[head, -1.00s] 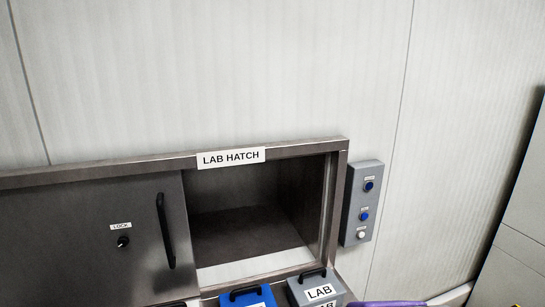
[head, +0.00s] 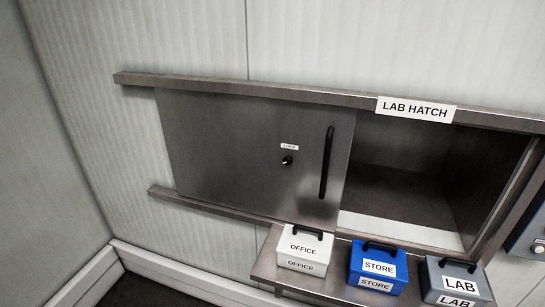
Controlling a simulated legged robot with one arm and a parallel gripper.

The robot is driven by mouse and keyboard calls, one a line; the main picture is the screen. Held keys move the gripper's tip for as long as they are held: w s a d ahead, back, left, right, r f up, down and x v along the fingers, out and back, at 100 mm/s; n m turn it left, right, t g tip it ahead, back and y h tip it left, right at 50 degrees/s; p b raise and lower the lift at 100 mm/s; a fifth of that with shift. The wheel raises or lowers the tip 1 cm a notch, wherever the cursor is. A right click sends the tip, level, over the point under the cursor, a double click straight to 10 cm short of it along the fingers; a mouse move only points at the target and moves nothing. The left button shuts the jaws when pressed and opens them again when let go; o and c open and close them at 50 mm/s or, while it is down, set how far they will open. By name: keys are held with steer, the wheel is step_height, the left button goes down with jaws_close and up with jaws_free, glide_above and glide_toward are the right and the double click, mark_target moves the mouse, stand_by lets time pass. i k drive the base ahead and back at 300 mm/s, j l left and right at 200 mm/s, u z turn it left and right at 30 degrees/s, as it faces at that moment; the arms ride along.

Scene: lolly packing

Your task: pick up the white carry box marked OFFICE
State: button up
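The white carry box marked OFFICE (head: 304,252) stands upright on the left part of a metal shelf below the hatch. It has a black handle on top and OFFICE labels on its lid and front. My gripper is not in view, and nothing is seen touching the box.
A blue box marked STORE (head: 375,267) and a grey box marked LAB (head: 455,283) stand to the right on the same shelf (head: 329,284). Above is the LAB HATCH, its sliding door (head: 250,150) covering the left and its right side open. Dark floor (head: 150,290) shows at lower left.

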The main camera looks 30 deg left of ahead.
mark_target(304, 249)
steer(key=u, duration=1.5)
